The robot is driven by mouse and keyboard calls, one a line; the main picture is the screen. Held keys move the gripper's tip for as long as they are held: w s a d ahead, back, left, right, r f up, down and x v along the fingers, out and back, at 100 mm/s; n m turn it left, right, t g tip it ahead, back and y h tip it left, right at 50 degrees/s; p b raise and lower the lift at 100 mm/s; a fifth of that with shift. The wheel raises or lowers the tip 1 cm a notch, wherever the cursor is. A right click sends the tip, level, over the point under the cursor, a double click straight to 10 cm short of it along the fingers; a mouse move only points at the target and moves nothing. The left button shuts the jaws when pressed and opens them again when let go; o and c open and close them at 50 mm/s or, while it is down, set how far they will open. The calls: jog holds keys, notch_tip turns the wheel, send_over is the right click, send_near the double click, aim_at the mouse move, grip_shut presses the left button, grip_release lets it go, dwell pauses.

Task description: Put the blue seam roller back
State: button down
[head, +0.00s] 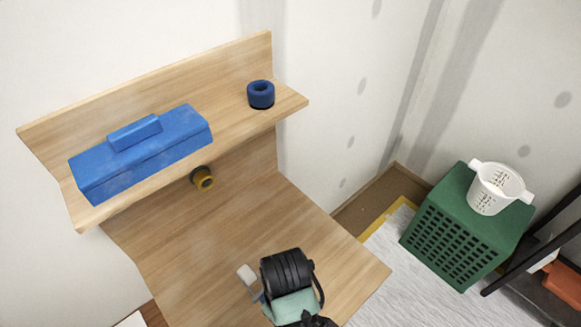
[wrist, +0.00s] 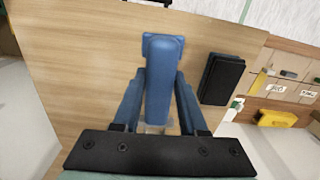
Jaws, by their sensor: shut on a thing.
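In the wrist view, my gripper (wrist: 160,92) is shut on a blue, long-handled thing (wrist: 163,62), which looks like the blue seam roller. Its wider end points away from the palm, over the wooden surface. In the head view, my gripper's dark wrist (head: 286,268) is over the lower wooden board, and the fingers are mostly hidden. A small pale grey piece (head: 247,275) shows beside it; I cannot tell if it belongs to the roller. A blue ring-shaped holder (head: 261,94) stands at the right end of the upper shelf, well away from my gripper.
A blue toolbox (head: 140,150) fills the shelf's left part. A yellow-brown ring (head: 203,177) sits below the shelf edge. A green crate (head: 455,240) with a white basket (head: 497,188) stands at right. A black block (wrist: 222,78) shows in the wrist view. The lower board's middle is clear.

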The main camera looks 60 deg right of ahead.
jog(key=shift+s+r, duration=0.1)
jog(key=shift+f, duration=4.8)
jog(key=shift+f, duration=0.3)
jog(key=shift+c, duration=2.2)
grip_release()
jog(key=shift+f+b, duration=0.1)
jog(key=shift+b, duration=0.45)
notch_tip(320, 180, up, 13)
jog(key=shift+d+r+p, duration=0.15)
jog(key=shift+r+p, duration=0.05)
jog(key=shift+p, duration=0.2)
